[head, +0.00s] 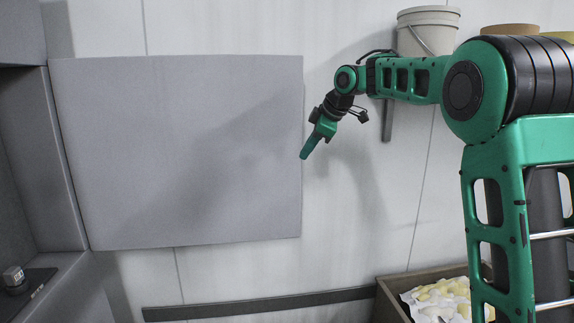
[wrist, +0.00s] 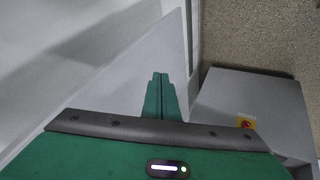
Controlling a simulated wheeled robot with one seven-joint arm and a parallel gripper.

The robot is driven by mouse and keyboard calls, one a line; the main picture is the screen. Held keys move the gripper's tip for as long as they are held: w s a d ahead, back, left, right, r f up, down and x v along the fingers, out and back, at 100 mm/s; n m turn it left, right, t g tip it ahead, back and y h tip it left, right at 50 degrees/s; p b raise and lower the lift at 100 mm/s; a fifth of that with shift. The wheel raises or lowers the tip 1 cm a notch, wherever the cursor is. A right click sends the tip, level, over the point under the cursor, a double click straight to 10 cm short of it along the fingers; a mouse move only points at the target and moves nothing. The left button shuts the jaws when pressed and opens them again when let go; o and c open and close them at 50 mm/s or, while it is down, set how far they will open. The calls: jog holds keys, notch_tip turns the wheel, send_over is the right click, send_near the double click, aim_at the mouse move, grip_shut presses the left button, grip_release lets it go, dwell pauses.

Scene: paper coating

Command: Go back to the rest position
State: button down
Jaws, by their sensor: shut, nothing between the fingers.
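My gripper (head: 304,155) is at the end of my green arm in the head view, pointing down and to the left. It is in front of the right edge of a large grey panel (head: 130,140) on the white wall. The fingers look closed together and hold nothing. In the wrist view the shut green fingers (wrist: 160,78) show at the centre, with the pale panel (wrist: 120,85) behind and to the left. I cannot tell the exact gap between fingertips and panel.
A box (head: 392,300) with a white and yellow-stained heap stands at the lower right. A white bucket (head: 428,20) is high behind my arm. A dark rail (head: 250,305) runs low along the wall. A grey cabinet (wrist: 245,95) with a red-and-yellow switch (wrist: 245,122) shows in the wrist view.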

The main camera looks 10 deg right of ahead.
jog(key=s+d+f+m+g+h, duration=0.1)
jog(key=s+d+f+m, duration=0.35)
jog(key=s+d, duration=0.5)
jog(key=s+d+f+m+g+h, duration=0.15)
jog(key=s+d+f+m, duration=0.35)
jog(key=s, duration=0.7)
jog(key=s+d+f+m+g, duration=0.1)
jog(key=s+f+m, duration=0.3)
jog(key=s, duration=0.6)
jog(key=s+d+f+m+g, duration=0.1)
jog(key=s+d+f+m, duration=0.1)
jog(key=s, duration=0.8)
jog(key=s+d+f+m+g, duration=0.1)
jog(key=s+f+m, duration=0.4)
jog(key=s, duration=0.6)
notch_tip(320, 180, down, 2)
jog(key=shift+d+f+m+g+h, duration=0.1)
jog(key=shift+d+m+g+h, duration=0.25)
jog(key=shift+g+h, duration=0.15)
